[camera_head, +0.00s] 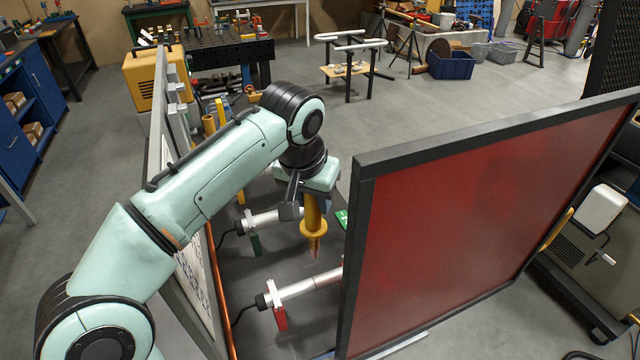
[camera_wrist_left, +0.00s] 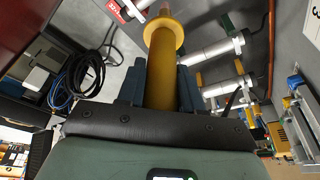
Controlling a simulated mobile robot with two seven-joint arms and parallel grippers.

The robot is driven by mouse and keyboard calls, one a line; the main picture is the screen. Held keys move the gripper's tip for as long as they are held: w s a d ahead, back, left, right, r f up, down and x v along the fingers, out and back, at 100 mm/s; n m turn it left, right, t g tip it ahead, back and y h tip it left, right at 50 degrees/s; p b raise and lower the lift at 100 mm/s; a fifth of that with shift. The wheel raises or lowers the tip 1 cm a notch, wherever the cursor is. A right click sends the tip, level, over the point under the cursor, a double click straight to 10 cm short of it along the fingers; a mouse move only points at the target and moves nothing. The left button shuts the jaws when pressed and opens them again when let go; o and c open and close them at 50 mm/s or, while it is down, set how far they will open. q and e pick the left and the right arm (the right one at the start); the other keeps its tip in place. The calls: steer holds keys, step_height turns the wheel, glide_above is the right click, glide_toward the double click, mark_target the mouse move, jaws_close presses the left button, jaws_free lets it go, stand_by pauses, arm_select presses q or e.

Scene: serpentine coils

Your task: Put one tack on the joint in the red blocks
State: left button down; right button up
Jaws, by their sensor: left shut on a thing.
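My left gripper (camera_head: 305,198) is shut on a yellow torch-like tool (camera_head: 314,228) with a round flange, which hangs nearly upright, tip down. In the left wrist view the yellow handle (camera_wrist_left: 160,78) sits between the two dark fingers (camera_wrist_left: 160,90). The red blocks (camera_head: 280,318) hold a silver pipe (camera_head: 308,284) on the dark table, in front of the tool in the head view. The tool's tip appears above and behind this pipe, apart from it. The pipe's right end is partly hidden by the red screen. I cannot make out the joint clearly. My right gripper is not in view.
A second pipe (camera_head: 262,221) sits in green blocks (camera_head: 255,243) behind. A framed red screen (camera_head: 480,200) stands close on the right. A panel with an orange edge (camera_head: 217,290) bounds the left. Black cables lie beside the blocks. Benches stand far back.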

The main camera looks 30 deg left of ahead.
mark_target(311, 230)
arm_select(q)
steer(key=shift+s+f, duration=0.2)
steer(key=shift+f, duration=0.2)
step_height(311, 230, down, 5)
steer(key=shift+r, duration=0.2)
steer(key=shift+f, duration=0.5)
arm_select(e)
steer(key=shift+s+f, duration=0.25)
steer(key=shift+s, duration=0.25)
arm_select(q)
steer(key=shift+w, duration=0.1)
steer(key=shift+f+b, duration=0.2)
steer(key=shift+b, duration=0.1)
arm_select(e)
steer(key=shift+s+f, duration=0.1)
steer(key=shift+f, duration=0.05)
arm_select(q)
steer(key=shift+s+f, duration=0.25)
steer(key=shift+s, duration=0.15)
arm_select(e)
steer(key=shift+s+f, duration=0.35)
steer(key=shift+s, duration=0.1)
arm_select(q)
steer(key=shift+f+b, duration=0.5)
steer(key=shift+f, duration=0.1)
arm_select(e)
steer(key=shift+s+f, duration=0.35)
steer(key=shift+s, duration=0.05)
